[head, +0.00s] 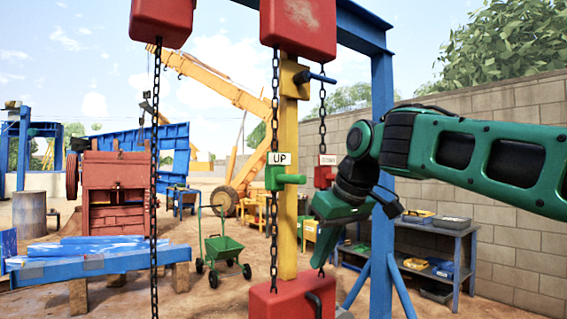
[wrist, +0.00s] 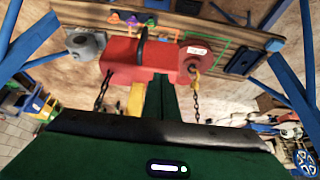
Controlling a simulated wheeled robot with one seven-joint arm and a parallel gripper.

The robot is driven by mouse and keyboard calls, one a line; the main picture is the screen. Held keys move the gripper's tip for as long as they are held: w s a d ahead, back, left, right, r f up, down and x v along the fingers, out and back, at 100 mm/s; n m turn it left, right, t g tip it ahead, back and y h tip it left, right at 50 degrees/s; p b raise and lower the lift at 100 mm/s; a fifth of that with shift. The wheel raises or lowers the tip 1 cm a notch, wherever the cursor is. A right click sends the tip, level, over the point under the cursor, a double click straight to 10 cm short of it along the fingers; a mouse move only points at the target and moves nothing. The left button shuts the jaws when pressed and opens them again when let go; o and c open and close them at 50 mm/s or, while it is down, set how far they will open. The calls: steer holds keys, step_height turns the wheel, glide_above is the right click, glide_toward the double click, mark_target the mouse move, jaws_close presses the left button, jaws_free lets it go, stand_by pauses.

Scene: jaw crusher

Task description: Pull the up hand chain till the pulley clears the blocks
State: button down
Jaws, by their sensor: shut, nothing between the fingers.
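The up hand chain (head: 275,110) hangs from a red hoist housing (head: 298,25); a white UP sign (head: 279,158) and a green handle (head: 285,179) are on it. In the wrist view a red housing (wrist: 130,60) with chains on both sides shows beyond my green gripper body. I cannot make out the pulley or its blocks for certain.
A yellow post (head: 288,230) and blue frame leg (head: 383,150) stand close to my arm. A red block (head: 283,302) is low in front. Another chain (head: 155,200) hangs left. A blue beam (head: 100,263), green cart (head: 223,248) and blue shelf (head: 440,250) stand around.

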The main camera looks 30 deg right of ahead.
steer(key=shift+s, duration=0.35)
steer(key=shift+r, duration=0.15)
steer(key=s+v, duration=0.1)
steer(key=v, duration=0.5)
steer(key=shift+f, duration=0.2)
stand_by(2.0)
